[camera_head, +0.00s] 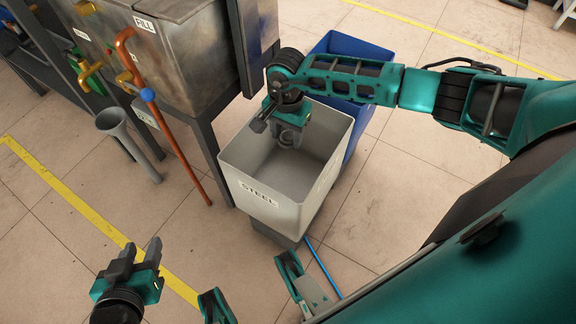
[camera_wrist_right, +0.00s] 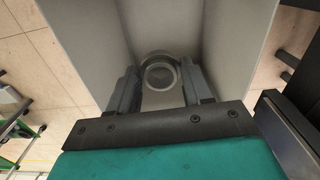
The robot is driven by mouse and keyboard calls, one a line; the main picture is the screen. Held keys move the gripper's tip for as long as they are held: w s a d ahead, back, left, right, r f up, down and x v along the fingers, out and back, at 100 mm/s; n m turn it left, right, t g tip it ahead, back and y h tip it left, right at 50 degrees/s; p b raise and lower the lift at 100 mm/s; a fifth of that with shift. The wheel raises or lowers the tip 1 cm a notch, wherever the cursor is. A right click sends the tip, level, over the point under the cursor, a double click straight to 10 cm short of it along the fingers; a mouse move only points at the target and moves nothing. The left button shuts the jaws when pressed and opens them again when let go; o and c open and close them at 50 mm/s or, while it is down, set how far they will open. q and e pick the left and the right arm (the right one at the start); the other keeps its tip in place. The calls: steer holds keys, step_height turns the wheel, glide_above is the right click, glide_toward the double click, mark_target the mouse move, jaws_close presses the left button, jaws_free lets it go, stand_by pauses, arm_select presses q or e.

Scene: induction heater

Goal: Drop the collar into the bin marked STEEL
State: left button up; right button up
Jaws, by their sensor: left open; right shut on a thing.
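The bin marked STEEL (camera_head: 322,196) is a light grey, open-topped box with its label on the front wall. My right gripper (camera_head: 287,140) reaches in over the back of this bin, pointing down. It is shut on the collar (camera_head: 289,136), a grey metal ring. In the right wrist view the collar (camera_wrist_right: 159,73) sits between the two fingers (camera_wrist_right: 160,85), with the bin's walls (camera_wrist_right: 232,40) around it. My left gripper (camera_head: 139,254) is open and empty at the lower left, well away from the bin.
A blue bin (camera_head: 352,46) stands right behind the grey one. A metal tank (camera_head: 185,50) on a dark frame stands to the left, with a copper-coloured pipe (camera_head: 165,120) and a grey funnel (camera_head: 118,127) beside it. Tiled floor with yellow lines lies open at the left.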

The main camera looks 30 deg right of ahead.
steer(key=shift+f, duration=0.2)
steer(key=o, duration=1.2)
step_height(320, 180, up, 13)
steer(key=p, duration=0.3)
